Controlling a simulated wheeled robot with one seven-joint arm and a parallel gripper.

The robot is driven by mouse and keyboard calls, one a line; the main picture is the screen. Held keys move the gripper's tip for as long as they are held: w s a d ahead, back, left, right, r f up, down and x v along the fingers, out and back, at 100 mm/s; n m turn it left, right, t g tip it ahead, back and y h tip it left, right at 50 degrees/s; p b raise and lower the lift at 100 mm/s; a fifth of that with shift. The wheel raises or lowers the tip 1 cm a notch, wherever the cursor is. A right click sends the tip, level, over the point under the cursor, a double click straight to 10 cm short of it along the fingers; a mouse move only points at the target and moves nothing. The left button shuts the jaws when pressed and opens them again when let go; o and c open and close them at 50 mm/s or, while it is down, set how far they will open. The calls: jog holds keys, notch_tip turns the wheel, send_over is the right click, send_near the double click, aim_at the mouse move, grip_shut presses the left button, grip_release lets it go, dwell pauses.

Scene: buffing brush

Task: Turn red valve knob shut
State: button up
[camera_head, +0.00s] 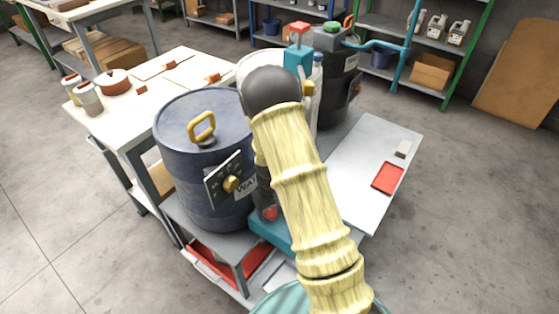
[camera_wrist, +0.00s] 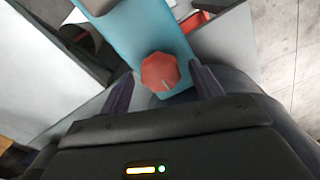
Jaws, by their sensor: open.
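The red valve knob (camera_wrist: 162,72) is a faceted knob with a pale line mark, set on a teal panel (camera_wrist: 135,30) in the wrist view. My gripper (camera_wrist: 164,84) is open, with one dark finger on each side of the knob and a gap at both sides. I cannot tell whether the fingertips are level with the knob. In the head view, a small red spot (camera_head: 270,213), likely the same knob, shows low beside the blue drum, above a teal base (camera_head: 270,232). My arm hides much of this area, and the fingers are not clear there.
A blue drum (camera_head: 200,120) with a yellow lid handle and a dark control panel (camera_head: 230,180) stands close left. A dark drum (camera_head: 338,90) and a red-topped teal block (camera_head: 299,58) stand behind. A grey tabletop with a red tray (camera_head: 387,178) lies right.

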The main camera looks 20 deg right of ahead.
jog(key=n+b, duration=0.1)
jog(key=n, duration=0.2)
jog(key=shift+f+n+b, duration=0.1)
jog(key=shift+n+b, duration=0.25)
jog(key=shift+n, duration=0.05)
notch_tip(320, 180, up, 17)
jog(key=p, duration=0.3)
notch_tip(320, 180, up, 14)
jog(key=m+t+p, duration=0.1)
jog(key=m+p, duration=0.3)
jog(key=p, duration=0.5)
send_over(271, 210)
jog(key=s, duration=0.8)
jog(key=shift+s+d+r+t+p, duration=0.1)
jog(key=shift+s+r+t+p, duration=0.2)
jog(key=shift+r+p, duration=0.15)
jog(key=shift+w+f, duration=0.1)
jog(key=s+r+m+t+p, duration=0.1)
jog(key=s+r+m+p, duration=0.1)
jog(key=s+r+p, duration=0.4)
notch_tip(271, 210, up, 3)
jog(key=shift+s+f+m+p, duration=0.1)
jog(key=shift+s+m+p, duration=0.15)
jog(key=shift+m+p, duration=0.25)
